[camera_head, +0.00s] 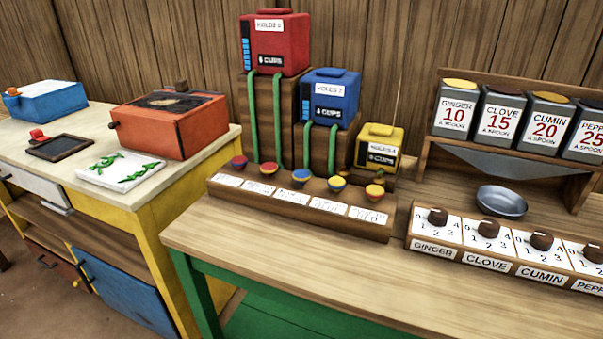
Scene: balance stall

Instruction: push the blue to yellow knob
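A wooden strip with a row of several small two-coloured knobs (284,207) and white labels stands on the right-hand table. The middle knob (301,175) looks blue and yellow. The knob to its right (336,183) also shows yellow and blue, so which one is blue to yellow is hard to tell; the label writing is too small to read. Behind stand a red box (289,57) on the highest block, a blue box (344,95) on a lower one and a yellow box (386,138) lowest. Neither of my grippers is in view.
A dial panel (428,240) with spice names sits to the right. A metal bowl (502,201) lies under a rack of spice canisters (454,108). A separate counter (215,148) at left holds an orange-red box (170,122). The table front (300,250) is bare.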

